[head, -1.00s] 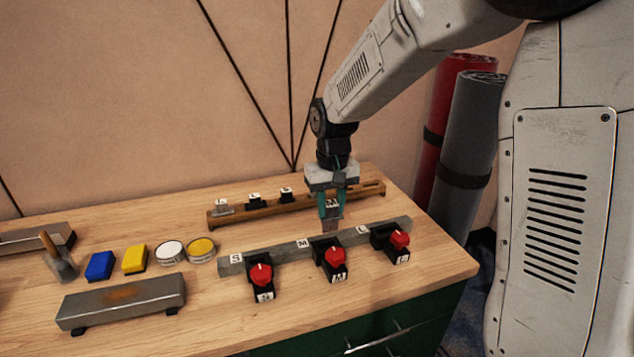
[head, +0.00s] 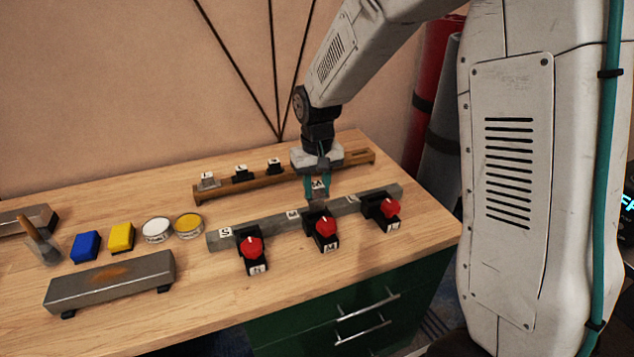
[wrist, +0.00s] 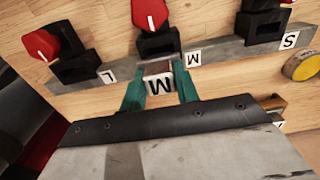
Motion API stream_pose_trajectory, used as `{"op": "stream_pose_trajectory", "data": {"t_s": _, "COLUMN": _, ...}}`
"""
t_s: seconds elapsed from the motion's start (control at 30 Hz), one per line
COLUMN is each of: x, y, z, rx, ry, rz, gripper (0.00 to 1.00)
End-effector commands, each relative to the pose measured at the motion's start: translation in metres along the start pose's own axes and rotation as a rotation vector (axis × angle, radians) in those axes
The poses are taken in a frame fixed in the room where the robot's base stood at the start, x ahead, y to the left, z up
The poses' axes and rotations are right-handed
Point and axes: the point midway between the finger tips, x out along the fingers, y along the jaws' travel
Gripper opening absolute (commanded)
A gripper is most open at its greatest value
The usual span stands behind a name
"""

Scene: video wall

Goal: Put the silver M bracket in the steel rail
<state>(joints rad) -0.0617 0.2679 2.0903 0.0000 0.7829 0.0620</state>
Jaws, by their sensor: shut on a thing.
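My gripper (head: 317,187) is shut on the silver M bracket (head: 317,195), whose white M label faces up between the teal fingers. In the wrist view the silver M bracket (wrist: 158,82) sits between the fingertips, close to the steel rail. The steel rail (head: 268,224) lies across the table with S, M and L labels and three black clamps with red knobs. The bracket is beside the rail's M label (wrist: 193,57), near the middle clamp (head: 322,228). I cannot tell whether the bracket touches the rail.
A wooden rack (head: 222,192) behind the rail holds three labelled brackets. Left are a blue block (head: 85,247), a yellow block (head: 121,237), two round tins (head: 157,230) and a rusty steel bar (head: 110,283). The front right table surface is clear.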

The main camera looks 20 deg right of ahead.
Motion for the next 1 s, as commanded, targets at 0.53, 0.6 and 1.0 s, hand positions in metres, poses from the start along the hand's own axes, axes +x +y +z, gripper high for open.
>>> {"op": "stream_pose_trajectory", "data": {"t_s": 0.53, "x": 0.0011, "y": 0.0, "z": 0.0014, "rx": 0.0, "ry": 0.0, "rz": 0.0, "gripper": 0.01}}
{"op": "stream_pose_trajectory", "data": {"t_s": 0.6, "x": 0.0011, "y": 0.0, "z": 0.0014, "rx": 0.0, "ry": 0.0, "rz": 0.0, "gripper": 0.01}}
{"op": "stream_pose_trajectory", "data": {"t_s": 1.0, "x": 0.0058, "y": -0.0001, "z": 0.0016, "rx": 0.0, "ry": -0.001, "rz": 0.0, "gripper": 0.01}}
